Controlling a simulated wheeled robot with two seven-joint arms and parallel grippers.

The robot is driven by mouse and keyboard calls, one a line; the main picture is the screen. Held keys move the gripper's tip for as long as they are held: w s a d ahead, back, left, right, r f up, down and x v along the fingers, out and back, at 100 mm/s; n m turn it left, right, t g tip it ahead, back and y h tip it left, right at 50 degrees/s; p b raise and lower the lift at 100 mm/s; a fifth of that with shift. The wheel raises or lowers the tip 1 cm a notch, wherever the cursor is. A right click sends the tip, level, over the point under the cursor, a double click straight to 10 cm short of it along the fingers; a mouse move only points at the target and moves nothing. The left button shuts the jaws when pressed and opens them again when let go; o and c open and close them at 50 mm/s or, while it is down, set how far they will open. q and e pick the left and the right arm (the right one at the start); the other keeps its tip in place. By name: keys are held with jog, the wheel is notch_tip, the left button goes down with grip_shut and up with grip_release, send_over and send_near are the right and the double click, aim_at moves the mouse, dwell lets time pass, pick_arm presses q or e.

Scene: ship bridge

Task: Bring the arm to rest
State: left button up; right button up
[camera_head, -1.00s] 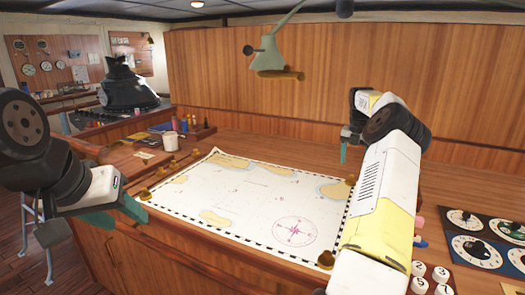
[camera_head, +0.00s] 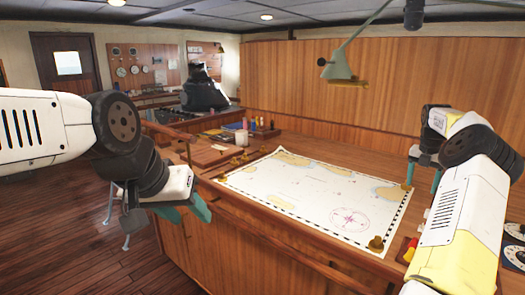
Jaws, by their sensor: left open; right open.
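My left arm comes in from the left, and its gripper (camera_head: 186,210) with teal fingers is open and empty by the front left edge of the chart table (camera_head: 245,212). My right arm reaches over the right side of the table. Its gripper (camera_head: 437,181) is partly hidden by my own arm; one teal finger shows, pointing down near the chart's right edge. I see nothing held in it. The white nautical chart (camera_head: 310,200) lies flat between the two grippers.
Brass weights (camera_head: 376,244) sit at the chart's edges. A white cup (camera_head: 241,137) and small bottles stand at the back left. Dials (camera_head: 515,252) are at the right. A lamp (camera_head: 338,65) hangs above the table. Open wooden floor (camera_head: 60,220) lies to the left.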

jog(key=s+a+r+m+t, duration=0.1)
jog(key=s+a+r+m, duration=0.15)
jog(key=a+r, duration=0.5)
jog(key=s+a+r+m, duration=0.1)
jog(key=a+r+m, duration=0.25)
jog(key=a, duration=0.65)
jog(key=s+a+r+m+t, duration=0.1)
jog(key=s+a+r+m, duration=0.1)
jog(key=a+r, duration=0.55)
jog(key=s+a+m+t, duration=0.2)
jog(key=s+a+m, duration=0.8)
jog(key=s, duration=0.5)
jog(key=s+a+f+m+y, duration=0.1)
jog(key=s+a+f+m, duration=0.1)
jog(key=s, duration=0.2)
jog(key=s+a+f+m+y, duration=0.1)
jog(key=s+a+f+m, duration=0.1)
jog(key=s, duration=0.3)
jog(key=s+a+f+m+t+y, duration=0.1)
jog(key=s+a+f+m, duration=0.1)
jog(key=s+a+m, duration=0.1)
jog(key=shift+s+f+m, duration=0.25)
jog(key=shift+s+m, duration=0.15)
jog(key=shift+s, duration=0.35)
